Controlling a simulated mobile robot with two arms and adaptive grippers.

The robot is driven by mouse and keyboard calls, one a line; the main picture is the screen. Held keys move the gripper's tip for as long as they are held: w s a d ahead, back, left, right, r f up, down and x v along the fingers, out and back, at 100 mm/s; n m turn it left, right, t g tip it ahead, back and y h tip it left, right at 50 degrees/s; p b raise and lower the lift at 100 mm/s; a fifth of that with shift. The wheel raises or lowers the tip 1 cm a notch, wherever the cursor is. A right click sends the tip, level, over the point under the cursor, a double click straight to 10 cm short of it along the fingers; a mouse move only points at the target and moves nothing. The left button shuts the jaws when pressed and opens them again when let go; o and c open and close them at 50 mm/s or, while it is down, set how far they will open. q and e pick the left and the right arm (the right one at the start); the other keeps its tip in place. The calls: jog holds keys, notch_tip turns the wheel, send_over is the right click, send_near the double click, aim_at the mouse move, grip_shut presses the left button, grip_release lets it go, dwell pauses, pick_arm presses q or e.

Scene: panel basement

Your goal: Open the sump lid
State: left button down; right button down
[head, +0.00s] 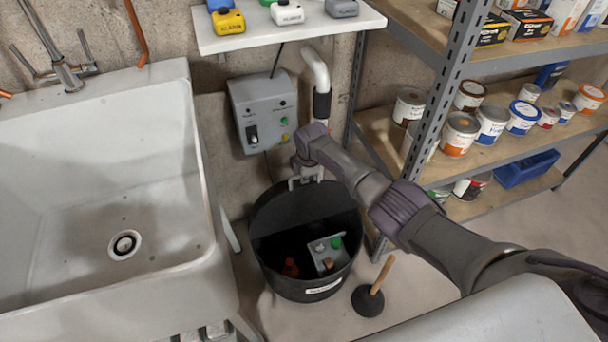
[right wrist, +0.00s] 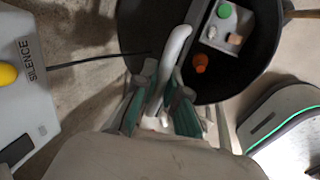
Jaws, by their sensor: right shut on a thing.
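The black round sump (head: 310,292) stands on the floor beside the sink. A dark grey panel (head: 305,216), which looks like its lid, fills the back part of the opening; I cannot tell its exact tilt. The front part is open and shows the inside. My right gripper (head: 306,178) is at the back rim of the sump. In the right wrist view this gripper (right wrist: 160,98) is shut on a white curved bar (right wrist: 177,48), which looks like the lid's handle. The bar's join to the lid is hidden. My left gripper is not in view.
Inside the sump are a grey box (head: 327,257) with a green knob and an orange thing (head: 290,268). A plunger (head: 369,299) stands right of it. The sink (head: 190,255) is close on the left, a shelf post (head: 455,70) on the right, a control box (head: 262,112) behind.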

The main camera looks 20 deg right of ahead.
jog(key=c, duration=1.2)
grip_release()
jog(key=shift+r, duration=0.1)
jog(key=v, duration=1.2)
